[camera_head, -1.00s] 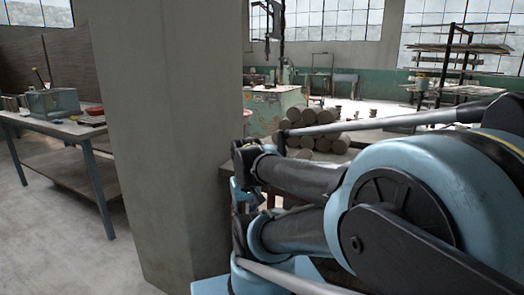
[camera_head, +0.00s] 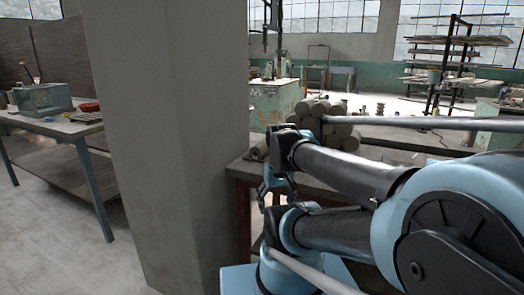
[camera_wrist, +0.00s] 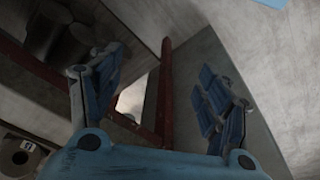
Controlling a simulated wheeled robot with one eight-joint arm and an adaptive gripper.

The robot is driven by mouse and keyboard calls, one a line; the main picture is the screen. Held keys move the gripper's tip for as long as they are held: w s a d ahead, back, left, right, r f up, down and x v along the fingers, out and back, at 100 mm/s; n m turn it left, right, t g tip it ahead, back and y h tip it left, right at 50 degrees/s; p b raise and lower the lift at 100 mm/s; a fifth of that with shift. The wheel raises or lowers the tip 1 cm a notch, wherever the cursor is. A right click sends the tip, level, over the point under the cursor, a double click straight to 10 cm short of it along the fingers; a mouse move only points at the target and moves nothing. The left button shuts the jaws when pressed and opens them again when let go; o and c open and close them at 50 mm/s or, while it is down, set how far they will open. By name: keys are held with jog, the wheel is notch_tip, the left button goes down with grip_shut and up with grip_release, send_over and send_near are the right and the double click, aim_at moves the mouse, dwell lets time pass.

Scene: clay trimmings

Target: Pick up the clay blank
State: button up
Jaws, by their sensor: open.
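Several grey-brown clay blanks (camera_head: 345,127) are stacked as cylinders on the table behind my arm. A separate brownish rounded piece (camera_head: 258,151) lies at the table's left end, close to the pillar; I cannot tell whether it is a blank. My gripper (camera_wrist: 160,95) is open and empty, with its blue fingers spread apart in the wrist view. In the head view, my gripper (camera_head: 270,192) hangs in front of the table's near side, below the top. Dark cylinder shapes (camera_wrist: 52,35) show at the wrist view's upper left, away from the fingers.
A concrete pillar (camera_head: 170,130) stands just left of my gripper. The table (camera_head: 240,170) has reddish legs, and one red bar (camera_wrist: 165,90) shows between my fingers in the wrist view. Another table (camera_head: 60,125) with a box stands at left. Open floor (camera_head: 60,220) lies between.

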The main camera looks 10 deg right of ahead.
jog(key=w+r+m, duration=0.2)
jog(key=w+r, duration=0.6)
jog(key=r, duration=0.1)
notch_tip(320, 180, up, 14)
jog(key=f+m+g+h, duration=0.1)
jog(key=m+g, duration=0.2)
jog(key=m, duration=0.2)
send_over(257, 145)
jog(key=w+a, duration=0.1)
jog(key=w, duration=0.1)
jog(key=f, duration=0.7)
jog(key=s+d+f, duration=0.1)
jog(key=f, duration=0.3)
jog(key=shift+s+d+f, duration=0.1)
jog(key=shift+s+f, duration=0.05)
jog(key=shift+f, duration=1.2)
jog(key=shift+s+f, duration=0.1)
jog(key=shift+f, duration=1.25)
jog(key=shift+c, duration=0.6)
jog(key=c, duration=1.5)
